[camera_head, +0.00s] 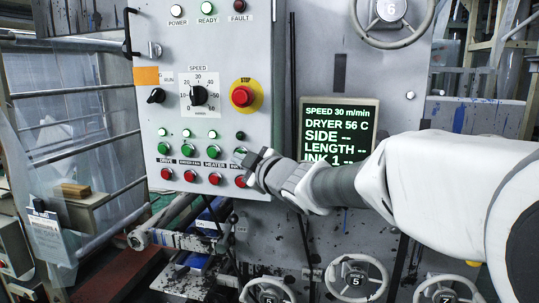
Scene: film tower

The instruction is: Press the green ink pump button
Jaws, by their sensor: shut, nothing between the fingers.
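The green ink pump button (239,152) is the rightmost of the row of green buttons on the grey control panel. My gripper partly covers it, along with the end of its label, which begins "IN". The small lamp (240,135) above it looks dark green, while the other lamps in its row are bright. My gripper (254,160) is shut and empty, coming in from the right with its fingertips at the button's right side. I cannot tell whether the fingertips touch the button.
A red button (240,181) sits just below my gripper. Green and red buttons for drive, heater and another function lie to the left. A red stop button (241,96) on a yellow base is above. A display screen (338,128) stands behind my arm; handwheels (357,277) are below.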

